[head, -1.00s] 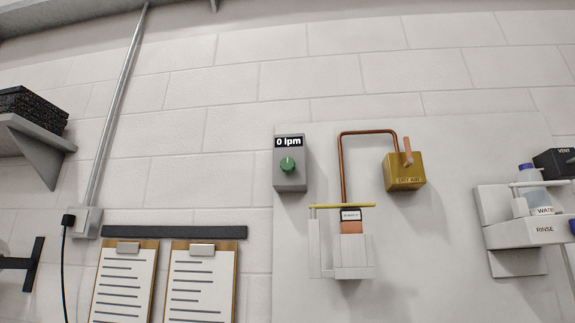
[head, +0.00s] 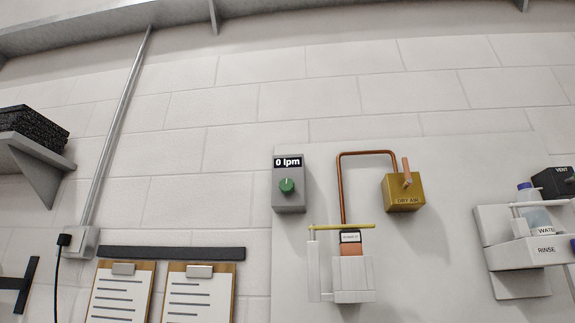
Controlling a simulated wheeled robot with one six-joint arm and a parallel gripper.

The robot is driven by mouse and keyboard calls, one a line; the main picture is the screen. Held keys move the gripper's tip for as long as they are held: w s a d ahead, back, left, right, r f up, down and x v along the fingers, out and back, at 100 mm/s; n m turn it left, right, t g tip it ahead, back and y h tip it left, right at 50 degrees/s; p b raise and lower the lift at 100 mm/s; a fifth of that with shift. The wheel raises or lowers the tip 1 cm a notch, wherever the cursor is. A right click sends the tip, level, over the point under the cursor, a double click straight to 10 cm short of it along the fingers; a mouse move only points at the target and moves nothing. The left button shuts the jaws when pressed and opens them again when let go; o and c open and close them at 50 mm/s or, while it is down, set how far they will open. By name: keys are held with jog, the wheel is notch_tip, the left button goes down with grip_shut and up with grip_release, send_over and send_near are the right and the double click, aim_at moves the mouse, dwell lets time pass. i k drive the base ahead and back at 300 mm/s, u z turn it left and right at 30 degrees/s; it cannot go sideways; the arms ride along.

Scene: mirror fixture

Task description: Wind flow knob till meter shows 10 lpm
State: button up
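The green flow knob (head: 287,185) sits on the front of a grey meter box (head: 289,203) on the wall panel. Its pale pointer mark points up. The meter display (head: 288,162) at the top of the box reads "0 lpm". My gripper is not in the head view, so I cannot see where it is relative to the knob.
Right of the meter are a brass DRY AIR box (head: 404,192) with a lever, a copper pipe (head: 341,185) and a white holder (head: 353,280) with a yellow rod. Clipboards (head: 120,291) hang lower left. A RINSE shelf (head: 540,250) holds a bottle at right.

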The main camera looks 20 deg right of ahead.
aim_at(286, 186)
jog(key=z, duration=0.05)
jog(key=k, duration=0.55)
jog(key=u, duration=0.75)
jog(key=i, duration=0.85)
jog(key=z, duration=0.3)
